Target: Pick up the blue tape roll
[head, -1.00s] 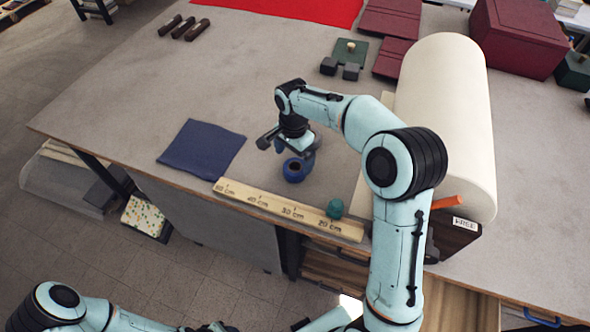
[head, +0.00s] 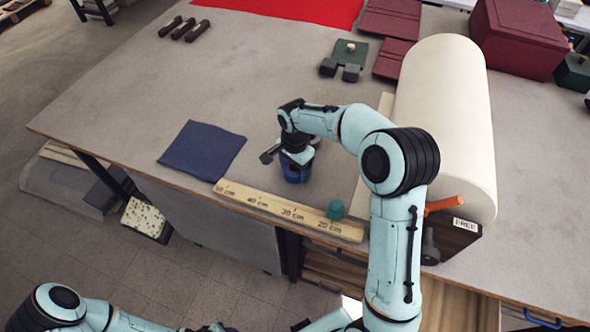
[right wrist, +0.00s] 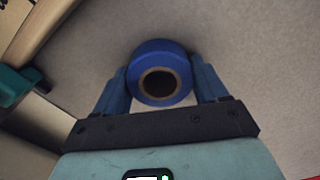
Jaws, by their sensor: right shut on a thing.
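The blue tape roll (right wrist: 160,60) shows in the right wrist view with its dark round hole facing the camera. My right gripper (right wrist: 162,85) is shut on it, with one blue finger against each side. In the head view the right gripper (head: 295,172) points down at the table, and the roll is mostly hidden under it; I cannot tell its height above the table. My left arm shows at the lower left of the head view, but its gripper cannot be made out.
A blue cloth (head: 202,150) lies left of the right gripper.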

